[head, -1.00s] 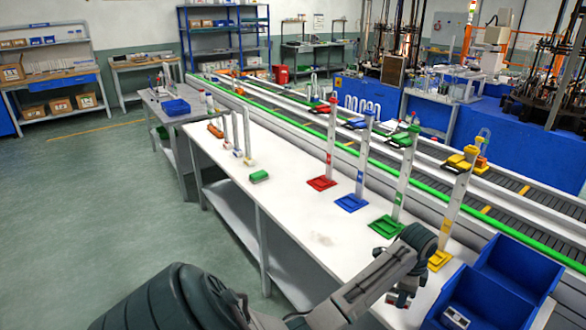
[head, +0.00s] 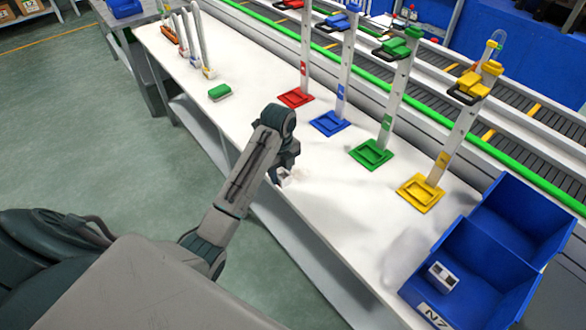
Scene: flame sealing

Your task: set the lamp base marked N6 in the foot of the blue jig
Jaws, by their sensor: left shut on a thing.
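My left gripper (head: 287,170) is low over the white table, left of the jigs and nearer to me than their feet. It is shut on a small white block (head: 291,181), which may be a lamp base; it is partly hidden by the fingers and I cannot read any mark on it. The blue jig (head: 344,65) stands upright behind it to the right. The jig's flat square blue foot (head: 330,124) looks empty. The held block is apart from this foot. My right gripper is not in view.
Red (head: 296,98), green (head: 371,154) and yellow (head: 420,193) jig feet flank the blue one. Blue bins (head: 520,235) stand at right; the near one, labelled N7, holds a white block (head: 443,276). A green block (head: 219,92) lies left, near glass tubes (head: 204,45).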

